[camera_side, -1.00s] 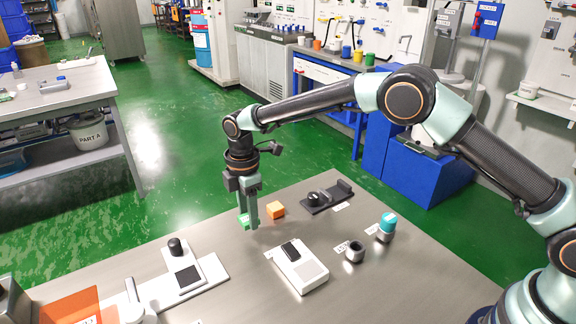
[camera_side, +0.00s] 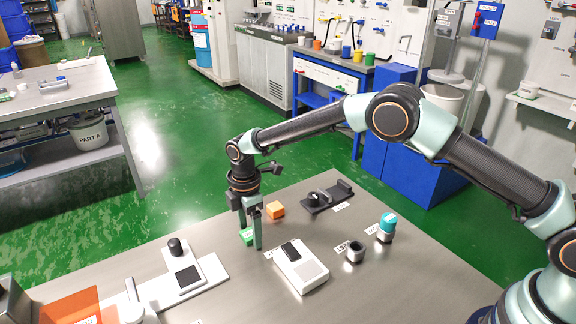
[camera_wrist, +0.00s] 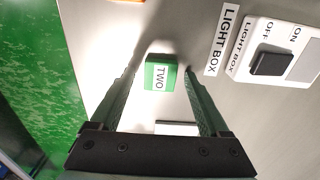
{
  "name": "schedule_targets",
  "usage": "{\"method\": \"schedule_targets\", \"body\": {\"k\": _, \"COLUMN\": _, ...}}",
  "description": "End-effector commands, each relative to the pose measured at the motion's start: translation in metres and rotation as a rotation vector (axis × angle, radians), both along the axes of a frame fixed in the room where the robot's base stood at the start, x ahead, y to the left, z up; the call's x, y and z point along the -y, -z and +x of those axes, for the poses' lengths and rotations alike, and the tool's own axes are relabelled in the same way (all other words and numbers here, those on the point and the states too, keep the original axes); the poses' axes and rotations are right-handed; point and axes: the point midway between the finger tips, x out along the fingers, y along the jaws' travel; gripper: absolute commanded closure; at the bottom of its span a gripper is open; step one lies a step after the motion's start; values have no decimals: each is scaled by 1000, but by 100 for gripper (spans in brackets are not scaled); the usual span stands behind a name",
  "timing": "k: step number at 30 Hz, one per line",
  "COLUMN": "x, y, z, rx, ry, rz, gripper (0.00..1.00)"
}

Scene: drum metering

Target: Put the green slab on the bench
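In the wrist view the slab (camera_wrist: 161,75), with a white label reading TWO, shows between the two fingertips (camera_wrist: 161,72). A narrow gap shows on each side of it, so my gripper looks open around it. The slab appears to rest on the steel bench (camera_side: 215,240); its underside is hidden. My gripper points down.
The white light box (camera_side: 300,267) stands right of the slab. An orange block (camera_side: 275,209) lies just behind. A white plate with a dark-topped device (camera_side: 184,270) is at left.

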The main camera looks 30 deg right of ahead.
Motion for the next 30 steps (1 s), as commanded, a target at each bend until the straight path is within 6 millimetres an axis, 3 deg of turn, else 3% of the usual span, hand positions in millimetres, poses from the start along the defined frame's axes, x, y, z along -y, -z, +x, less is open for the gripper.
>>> {"method": "schedule_targets", "body": {"k": 11, "x": 0, "y": -9, "z": 1, "rx": 3, "ry": 0, "rz": 1, "gripper": 21}}
{"method": "schedule_targets", "body": {"k": 24, "x": 0, "y": -92, "z": 1, "rx": 4, "ry": 0, "rz": 2, "gripper": 21}}
{"method": "schedule_targets", "body": {"k": 30, "x": 0, "y": -116, "z": 1, "rx": 2, "ry": 0, "rz": 1, "gripper": 21}}
